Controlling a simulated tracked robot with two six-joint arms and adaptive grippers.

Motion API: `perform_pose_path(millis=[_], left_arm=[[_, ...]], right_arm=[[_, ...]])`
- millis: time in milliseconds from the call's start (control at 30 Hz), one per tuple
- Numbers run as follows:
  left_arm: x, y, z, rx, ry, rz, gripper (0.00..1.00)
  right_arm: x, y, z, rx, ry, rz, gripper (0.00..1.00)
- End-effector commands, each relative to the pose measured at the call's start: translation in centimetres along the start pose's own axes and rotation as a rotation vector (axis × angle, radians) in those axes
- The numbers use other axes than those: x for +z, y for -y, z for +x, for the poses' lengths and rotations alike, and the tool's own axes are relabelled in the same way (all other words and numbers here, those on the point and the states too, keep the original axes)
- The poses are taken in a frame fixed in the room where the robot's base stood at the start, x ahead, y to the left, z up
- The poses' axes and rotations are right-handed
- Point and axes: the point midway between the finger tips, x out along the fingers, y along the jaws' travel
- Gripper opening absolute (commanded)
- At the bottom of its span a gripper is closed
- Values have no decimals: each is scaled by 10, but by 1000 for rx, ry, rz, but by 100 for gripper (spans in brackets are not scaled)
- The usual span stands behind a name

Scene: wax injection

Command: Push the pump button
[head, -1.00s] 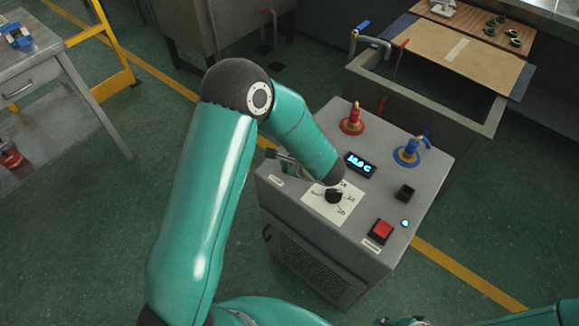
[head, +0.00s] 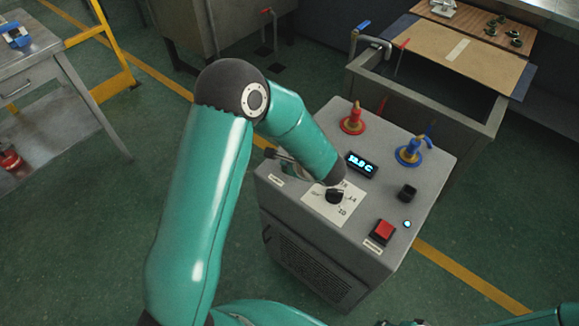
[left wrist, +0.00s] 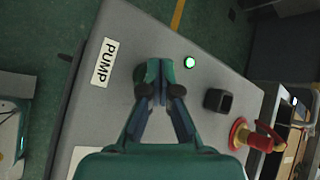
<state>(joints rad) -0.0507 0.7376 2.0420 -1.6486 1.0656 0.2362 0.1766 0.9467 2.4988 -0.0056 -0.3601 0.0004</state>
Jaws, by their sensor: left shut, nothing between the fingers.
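The left wrist view shows the white PUMP label (left wrist: 104,63) on the grey machine top. My right gripper is not clearly visible.
A green lamp (left wrist: 190,62) glows close to my fingertips.

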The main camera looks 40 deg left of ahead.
Motion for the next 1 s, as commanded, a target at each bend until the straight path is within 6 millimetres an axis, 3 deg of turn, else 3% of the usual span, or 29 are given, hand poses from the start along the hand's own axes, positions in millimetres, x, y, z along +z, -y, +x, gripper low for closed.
perform_pose_path(millis=[467,1000], left_arm=[[4,4,-5,-1,0,1,0],[30,30,-40,-1,1,-1,0]], right_arm=[[0,0,0,0,0,0,40],[0,8,-21,0,0,0,40]])
